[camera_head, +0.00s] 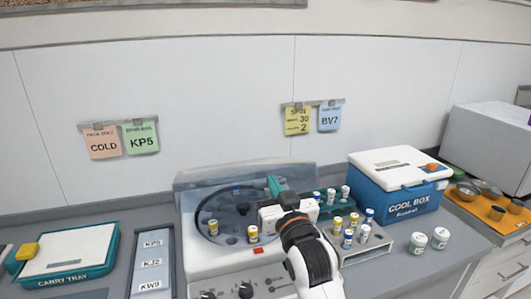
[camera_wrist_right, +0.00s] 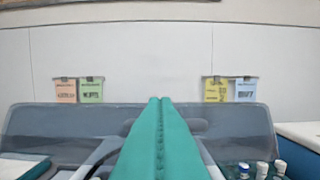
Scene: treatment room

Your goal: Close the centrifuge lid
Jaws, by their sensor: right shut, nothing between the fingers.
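The centrifuge (camera_head: 190,262) stands on the counter in the middle of the head view. Its translucent grey lid (camera_head: 200,181) stands raised at the back, and the bowl with its dark rotor (camera_head: 222,206) is uncovered. A few capped vials (camera_head: 252,233) show in the bowl. My right gripper (camera_head: 273,186) is over the right part of the bowl, in front of the lid. Its teal fingers are shut and empty. In the right wrist view the fingers (camera_wrist_right: 160,102) point at the lid (camera_wrist_right: 60,118); whether they touch it I cannot tell. My left gripper is out of view.
A vial rack (camera_head: 378,240) stands right of the centrifuge, with the blue cool box (camera_head: 395,204) behind it. Two white jars (camera_head: 440,238) stand near the rack. The carry tray (camera_head: 105,262) and a label panel (camera_head: 152,285) lie to the left.

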